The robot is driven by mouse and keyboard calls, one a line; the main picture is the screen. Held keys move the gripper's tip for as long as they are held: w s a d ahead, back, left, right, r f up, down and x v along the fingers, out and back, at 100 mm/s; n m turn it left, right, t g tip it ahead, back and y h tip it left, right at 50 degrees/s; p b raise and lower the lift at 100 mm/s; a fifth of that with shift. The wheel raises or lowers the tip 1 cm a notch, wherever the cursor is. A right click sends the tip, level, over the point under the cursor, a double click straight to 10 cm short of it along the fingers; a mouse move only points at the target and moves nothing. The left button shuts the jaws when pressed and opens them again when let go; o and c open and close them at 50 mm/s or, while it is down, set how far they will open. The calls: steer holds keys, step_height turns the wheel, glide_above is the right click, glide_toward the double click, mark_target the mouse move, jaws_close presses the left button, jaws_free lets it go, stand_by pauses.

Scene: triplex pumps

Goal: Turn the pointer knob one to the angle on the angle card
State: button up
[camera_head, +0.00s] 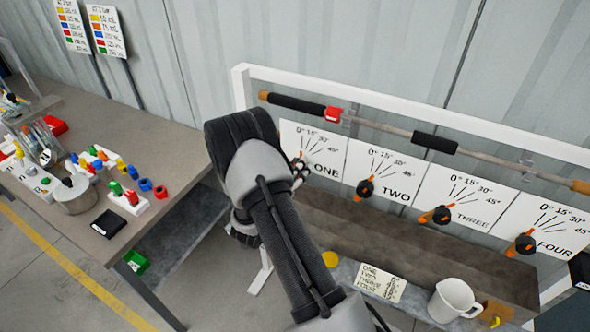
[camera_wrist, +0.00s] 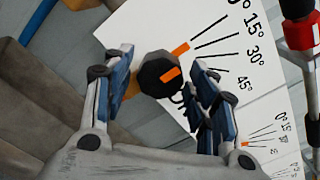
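Pointer knob one is dark with an orange pointer. It shows in the wrist view (camera_wrist: 158,74) in front of its white dial plate (camera_wrist: 150,22); in the head view my gripper mostly hides it. Its pointer slants up and right toward the scale lines; I cannot tell the exact angle. My gripper (camera_wrist: 162,92) is open, with one finger on each side of the knob and visible gaps between. It also shows in the head view (camera_head: 300,172) at plate ONE. The angle card (camera_head: 380,282) lies on the ledge below, listing ONE to FOUR; its numbers are too small to read.
Knobs two (camera_head: 364,188), three (camera_head: 440,214) and four (camera_head: 523,243) stand to the right. A pipe (camera_head: 385,129) with black sleeves runs above the plates. A white jug (camera_head: 454,300) stands on the ledge. A cluttered table (camera_head: 160,150) is at left.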

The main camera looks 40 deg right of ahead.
stand_by(0.3)
steer(key=v, duration=1.2)
